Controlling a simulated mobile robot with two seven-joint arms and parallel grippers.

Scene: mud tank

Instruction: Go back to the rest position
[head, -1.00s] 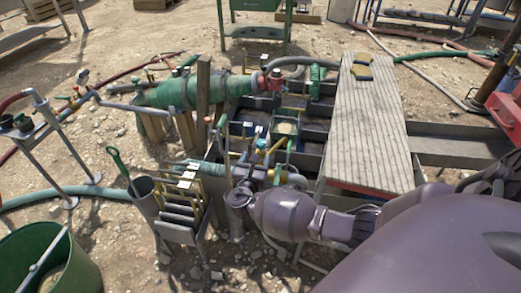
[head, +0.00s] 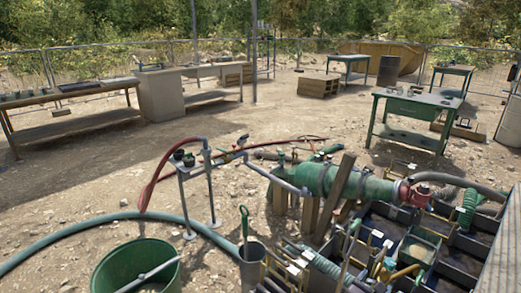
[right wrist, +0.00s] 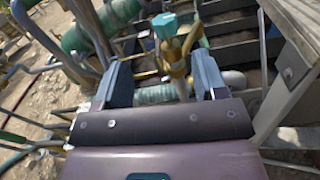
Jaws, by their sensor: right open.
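My right gripper (right wrist: 163,76) shows in the right wrist view with its two fingers spread wide apart. A brass valve (right wrist: 177,62) with a teal cap (right wrist: 165,26) appears between the fingers in the picture. Its distance from them is hard to tell, and neither finger visibly touches it. I cannot clearly make out the right gripper in the head view. My left gripper is in neither current view.
The mud tank (head: 455,262) with pipes and a green cylinder (head: 343,184) fills the lower right. A green bucket (head: 166,247) and a hose (head: 100,219) lie at lower left. A green table (head: 416,107) stands behind. Open gravel ground (head: 230,118) lies between.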

